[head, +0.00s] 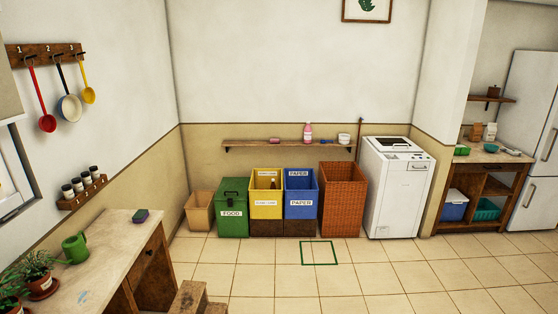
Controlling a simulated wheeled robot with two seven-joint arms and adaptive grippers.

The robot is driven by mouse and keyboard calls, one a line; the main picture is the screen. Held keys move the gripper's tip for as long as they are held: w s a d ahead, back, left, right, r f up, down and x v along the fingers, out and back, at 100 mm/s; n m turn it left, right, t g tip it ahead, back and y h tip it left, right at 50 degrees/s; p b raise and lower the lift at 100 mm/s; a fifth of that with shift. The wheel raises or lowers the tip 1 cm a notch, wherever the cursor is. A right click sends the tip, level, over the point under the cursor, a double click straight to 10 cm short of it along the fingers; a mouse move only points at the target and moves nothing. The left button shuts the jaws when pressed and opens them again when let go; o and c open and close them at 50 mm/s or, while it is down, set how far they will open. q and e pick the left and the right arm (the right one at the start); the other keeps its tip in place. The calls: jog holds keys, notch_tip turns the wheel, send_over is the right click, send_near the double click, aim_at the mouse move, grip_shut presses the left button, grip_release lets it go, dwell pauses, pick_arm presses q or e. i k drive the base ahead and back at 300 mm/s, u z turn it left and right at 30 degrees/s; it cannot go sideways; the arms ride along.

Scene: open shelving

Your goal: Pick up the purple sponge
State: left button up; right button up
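Neither of my grippers shows in the head view.
A green watering can (75,248) and potted plants (38,283) stand nearer on the counter. A wooden step-like piece (190,298) stands at its front right. Bins (232,212) and a white washing machine (396,190) line the back wall. The tiled floor (400,275) is clear.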

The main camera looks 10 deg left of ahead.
aim_at(140, 217)
jog(key=z, duration=0.05)
jog(key=i, duration=3.95)
jog(key=u, duration=0.85)
jog(key=i, duration=1.25)
jog(key=u, duration=1.85)
jog(key=i, duration=1)
jog(key=u, duration=0.75)
